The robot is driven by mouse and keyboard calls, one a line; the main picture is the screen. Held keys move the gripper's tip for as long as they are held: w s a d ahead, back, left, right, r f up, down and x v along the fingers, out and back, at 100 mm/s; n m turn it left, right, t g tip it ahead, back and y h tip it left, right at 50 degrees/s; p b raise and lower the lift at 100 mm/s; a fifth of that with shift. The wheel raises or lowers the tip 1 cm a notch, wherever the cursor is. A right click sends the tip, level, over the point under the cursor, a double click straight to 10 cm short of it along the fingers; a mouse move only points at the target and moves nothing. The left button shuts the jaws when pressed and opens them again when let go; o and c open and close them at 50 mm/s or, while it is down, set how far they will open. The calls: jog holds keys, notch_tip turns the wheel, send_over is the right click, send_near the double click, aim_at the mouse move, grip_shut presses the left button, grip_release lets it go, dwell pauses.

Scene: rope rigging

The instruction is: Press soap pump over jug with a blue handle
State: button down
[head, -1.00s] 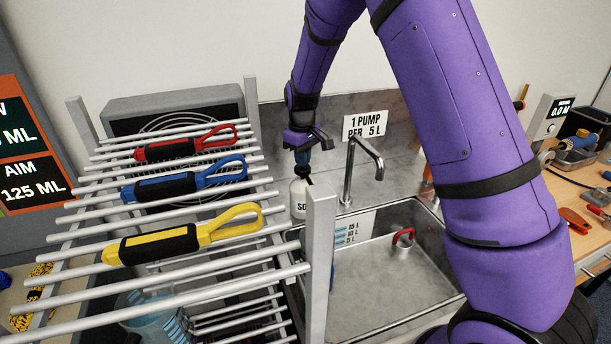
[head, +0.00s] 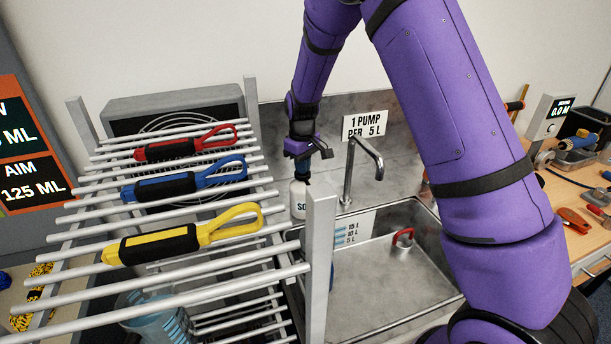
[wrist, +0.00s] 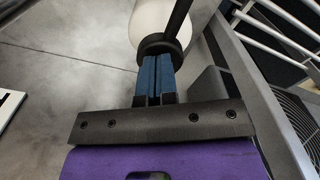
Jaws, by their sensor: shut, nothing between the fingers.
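The soap bottle (head: 298,200) is white with part of its label showing, and stands at the back left of the sink. My gripper (head: 301,178) points down over its top, blue fingers shut together with nothing between them. In the wrist view the fingertips (wrist: 157,90) reach the black pump collar (wrist: 158,45), and a black nozzle (wrist: 178,18) extends from it. Fingers and pump look touching, though how far the pump is pressed is unclear. A clear bluish jug (head: 158,325) shows under the rack at lower left; I cannot make out its handle.
A metal rack (head: 319,255) with red, blue and yellow lanyard-handled tools fills the left foreground. The tap (head: 366,150) stands right of the bottle. The sink (head: 375,285) holds a red-handled plug (head: 403,240). A sign reads "1 pump per 5 L" (head: 365,127).

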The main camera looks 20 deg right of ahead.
jog(key=shift+r, duration=2)
notch_tip(320, 180, up, 6)
dwell(0.5)
